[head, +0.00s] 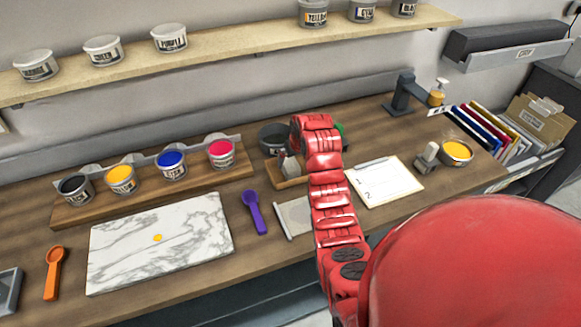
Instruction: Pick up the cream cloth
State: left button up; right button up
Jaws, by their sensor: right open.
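The cream cloth (294,217) lies flat on the wooden bench, right of the purple scoop, with its right side close to my red right arm, which hides part of that area. My right arm reaches up across the bench, and its far end bends down to the left. My right gripper (291,163) is at that end, open, beyond the cloth and apart from it, over a small wooden tray; its fingers are small and hard to make out. My left gripper is not in view.
A purple scoop (255,212) and a marble slab (160,240) with a yellow dab lie left of the cloth. A rack (150,190) holds several ink cups. A clipboard (384,182) lies right of my arm. An orange scoop (54,272) lies at far left.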

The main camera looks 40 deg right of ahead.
aim_at(290, 164)
jog(key=f+p, duration=0.1)
jog(key=w+f, duration=0.1)
jog(key=shift+w+a+f+p, duration=0.15)
jog(key=shift+w+f+p, duration=0.15)
jog(key=shift+p, duration=0.1)
jog(key=shift+w+f, duration=0.2)
jog(key=shift+f, duration=0.45)
jog(key=c, duration=1.4)
jog(key=shift+o, duration=0.2)
